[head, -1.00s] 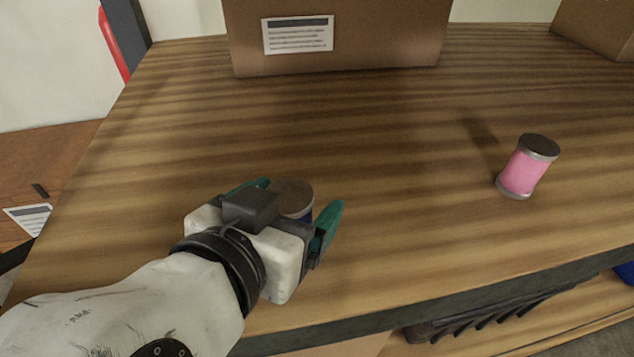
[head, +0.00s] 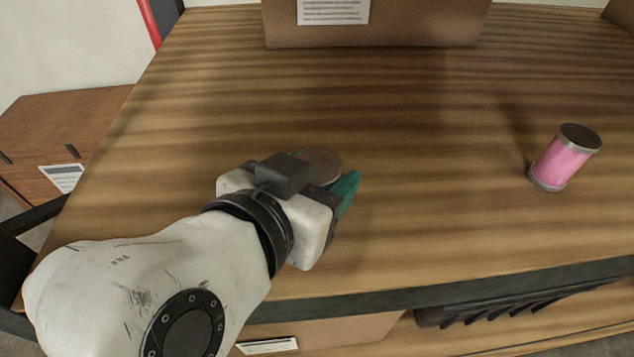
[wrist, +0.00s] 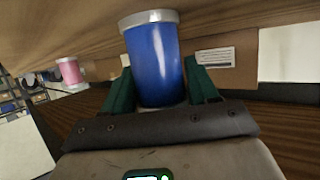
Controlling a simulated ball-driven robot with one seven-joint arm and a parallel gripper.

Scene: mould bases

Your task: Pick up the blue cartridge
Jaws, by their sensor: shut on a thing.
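The blue cartridge (wrist: 154,62) stands between the two green fingers of my gripper (wrist: 163,90) in the wrist view. It is a blue cylinder with grey metal end caps. In the head view only its round grey-brown top cap (head: 322,162) shows; my gripper (head: 325,180) hides its blue side. The gripper is shut on the cartridge. I cannot tell from these views whether its base is clear of the table.
A pink cartridge (head: 564,158) with metal caps stands on the wooden table (head: 430,170) at the right. A cardboard box (head: 400,22) with a white label stands at the back. The table between them is clear. The dark front edge (head: 400,302) runs below my gripper.

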